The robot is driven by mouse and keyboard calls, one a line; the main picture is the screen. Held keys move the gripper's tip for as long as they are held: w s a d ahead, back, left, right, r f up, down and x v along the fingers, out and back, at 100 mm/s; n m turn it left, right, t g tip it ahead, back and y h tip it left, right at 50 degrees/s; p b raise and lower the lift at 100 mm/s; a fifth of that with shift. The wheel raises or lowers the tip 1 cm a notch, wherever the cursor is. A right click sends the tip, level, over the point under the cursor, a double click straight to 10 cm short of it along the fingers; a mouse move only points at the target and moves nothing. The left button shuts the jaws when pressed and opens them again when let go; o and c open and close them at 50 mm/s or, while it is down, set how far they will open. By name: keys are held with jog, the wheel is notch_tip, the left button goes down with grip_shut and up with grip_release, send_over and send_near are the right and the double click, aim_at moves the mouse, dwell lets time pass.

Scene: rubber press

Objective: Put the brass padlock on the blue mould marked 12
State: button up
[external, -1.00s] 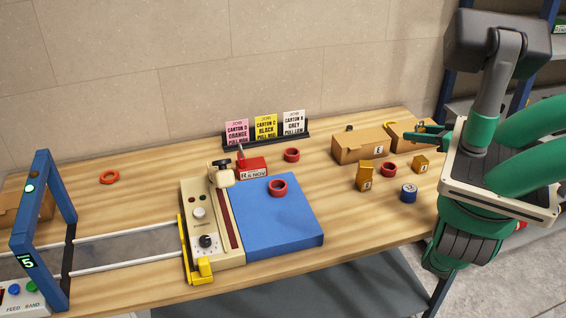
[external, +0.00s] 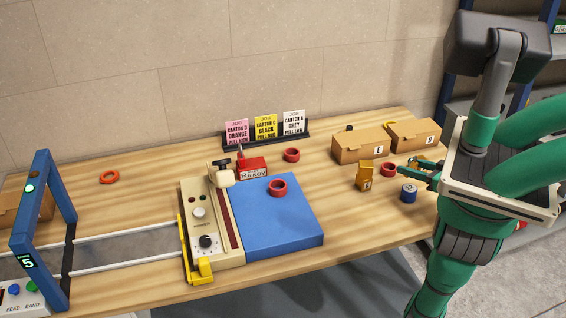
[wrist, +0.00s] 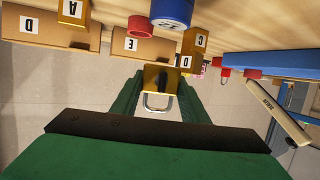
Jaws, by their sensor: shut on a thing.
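The brass padlock (wrist: 152,76) is held between the green fingers of my gripper (wrist: 155,82) in the wrist view, its metal shackle pointing toward the wrist. The wrist picture is inverted, with the bench along its top. In the external view my gripper (external: 418,168) is low over the right side of the bench, and the padlock is hard to make out there. The blue mould (external: 408,193), a short cylinder with a pale label, stands upright just below the gripper in that view. It also shows at the top of the wrist view (wrist: 172,10), apart from the padlock.
A yellow block (external: 365,176) and a red ring (external: 388,170) stand left of the gripper. Cardboard boxes (external: 362,147) stand behind. A blue pad (external: 275,228) with a red ring on it lies farther left. Bare wood lies in front of the blue mould.

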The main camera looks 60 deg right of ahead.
aim_at(407, 186)
jog(key=shift+f, duration=2.35)
jog(key=shift+f, duration=0.15)
jog(key=o, duration=1.3)
jog(key=shift+o, duration=0.2)
jog(key=v, duration=1.2)
